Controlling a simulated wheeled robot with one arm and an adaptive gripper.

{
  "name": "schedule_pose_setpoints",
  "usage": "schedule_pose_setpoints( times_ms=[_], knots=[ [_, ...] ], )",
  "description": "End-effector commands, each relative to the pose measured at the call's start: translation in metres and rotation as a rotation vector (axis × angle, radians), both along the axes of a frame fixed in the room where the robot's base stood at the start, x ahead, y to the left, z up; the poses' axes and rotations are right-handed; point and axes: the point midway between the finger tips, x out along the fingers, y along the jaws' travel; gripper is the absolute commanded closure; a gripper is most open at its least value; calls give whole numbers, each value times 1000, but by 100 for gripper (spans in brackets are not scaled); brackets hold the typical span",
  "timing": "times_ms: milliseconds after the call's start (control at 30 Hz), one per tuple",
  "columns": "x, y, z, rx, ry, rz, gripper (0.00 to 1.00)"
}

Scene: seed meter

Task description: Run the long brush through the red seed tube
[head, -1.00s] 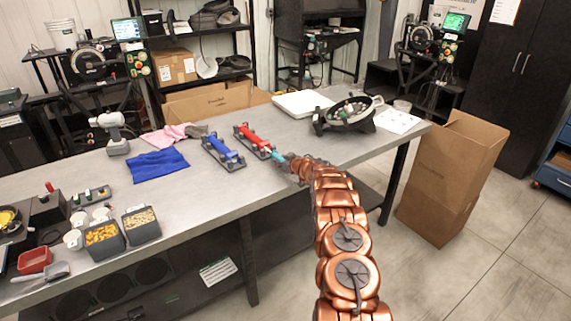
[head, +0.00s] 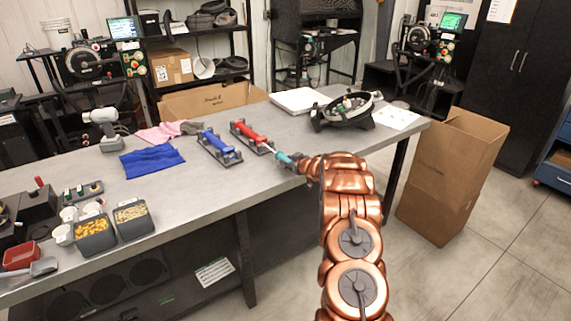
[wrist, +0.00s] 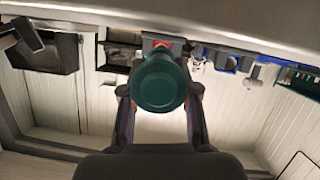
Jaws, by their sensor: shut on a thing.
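The red seed tube (head: 248,132) lies in a dark cradle on the grey table; a bit of red also shows behind the handle in the wrist view (wrist: 161,43). My gripper (head: 295,162) is shut on the teal handle of the long brush (head: 285,157), at the near right of the tube. A pale length of brush shaft (head: 269,148) shows between the handle and the tube's near end, roughly in line with it. How much of the brush is inside the tube is hidden. In the wrist view the round handle end (wrist: 160,82) sits between both fingers.
A blue tube (head: 217,143) in a similar cradle stands left of the red one. A blue cloth (head: 152,161) lies further left. A round black device (head: 346,111) and a white box (head: 300,101) stand behind. The table's front middle is clear.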

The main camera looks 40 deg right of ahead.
Motion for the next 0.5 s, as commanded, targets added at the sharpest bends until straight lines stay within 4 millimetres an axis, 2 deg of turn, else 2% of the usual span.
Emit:
schedule_pose_setpoints(
  times_ms=[500],
  knots=[
    [-38, 1, -2, 2, 0, 0, 95]
  ],
)
